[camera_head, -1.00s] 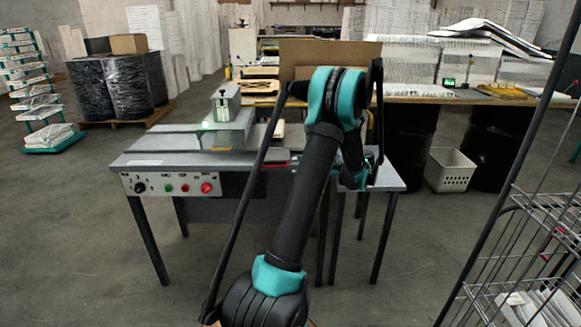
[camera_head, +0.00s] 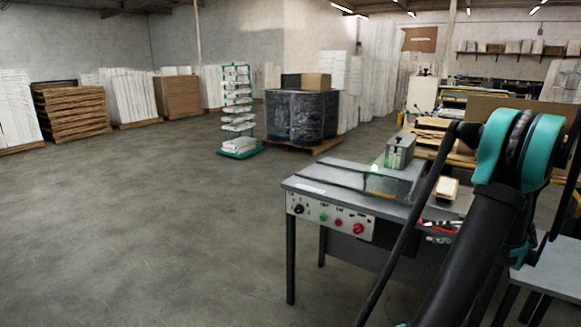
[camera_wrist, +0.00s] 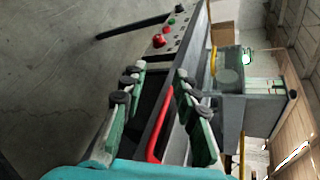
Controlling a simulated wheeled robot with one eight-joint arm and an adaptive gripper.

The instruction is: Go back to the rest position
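My gripper (camera_wrist: 160,73) is open in the wrist view, its two green and grey fingers apart, with nothing held between them. Beyond the fingers is a grey machine table with a control panel (camera_wrist: 174,36) of red and green buttons. In the head view my teal and black arm stands at the right, in front of the machine table (camera_head: 345,192). The gripper itself cannot be made out clearly there. A small boxed item (camera_head: 447,188) lies on the table's right part, beside the arm.
Open concrete floor (camera_head: 150,220) fills the left and middle. A teal rack (camera_head: 238,112) and wrapped dark drums (camera_head: 300,117) on a pallet stand behind. Stacked brown pallets (camera_head: 72,110) line the back left. A grey table (camera_head: 552,272) is at the lower right.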

